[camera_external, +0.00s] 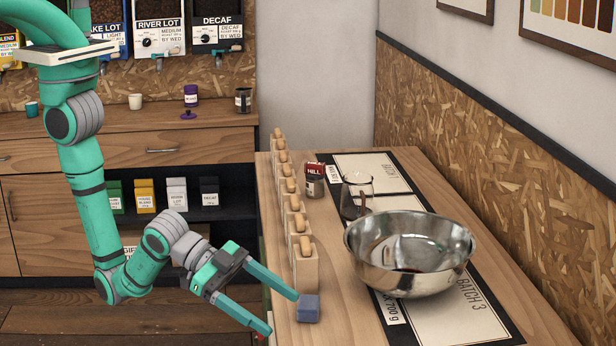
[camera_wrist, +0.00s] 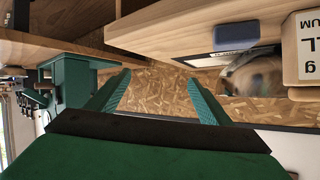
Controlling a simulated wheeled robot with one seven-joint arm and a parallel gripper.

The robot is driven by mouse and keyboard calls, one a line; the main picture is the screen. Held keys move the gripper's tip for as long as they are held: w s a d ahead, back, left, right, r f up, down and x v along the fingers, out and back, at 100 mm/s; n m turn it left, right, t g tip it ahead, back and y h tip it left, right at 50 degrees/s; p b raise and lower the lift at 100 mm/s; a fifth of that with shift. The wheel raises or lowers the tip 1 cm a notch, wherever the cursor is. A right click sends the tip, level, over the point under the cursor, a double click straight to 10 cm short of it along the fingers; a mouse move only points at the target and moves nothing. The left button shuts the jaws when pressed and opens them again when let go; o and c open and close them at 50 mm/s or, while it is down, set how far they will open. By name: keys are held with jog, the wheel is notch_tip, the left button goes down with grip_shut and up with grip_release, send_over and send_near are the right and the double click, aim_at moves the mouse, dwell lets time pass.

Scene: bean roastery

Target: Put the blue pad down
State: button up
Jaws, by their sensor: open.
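The blue pad (camera_external: 308,309) is a small blue-grey block lying on the wooden counter near its left edge, in front of the nearest wooden block. My gripper (camera_external: 283,315) is open and empty at that edge. Its upper fingertip is close to the pad's left side; I cannot tell whether they touch. The lower fingertip is left of the counter. In the wrist view my two fingers (camera_wrist: 158,78) are spread with nothing between them.
A row of wooden blocks with rounded tops (camera_external: 305,265) runs along the counter's left edge. Bare wood (camera_external: 345,290) lies between the pad and the bowl.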

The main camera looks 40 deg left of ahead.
jog(key=s+d+r+m+g, duration=0.4)
jog(key=s+d+m, duration=0.2)
jog(key=d+m, duration=0.1)
jog(key=m+y, duration=1.2)
jog(key=m, duration=1.2)
send_over(309, 302)
jog(key=shift+t, duration=0.3)
jog(key=f, duration=0.4)
jog(key=shift+s+f, duration=0.15)
jog(key=shift+s, duration=0.1)
jog(key=shift+w+f, duration=0.2)
jog(key=shift+f, duration=2.6)
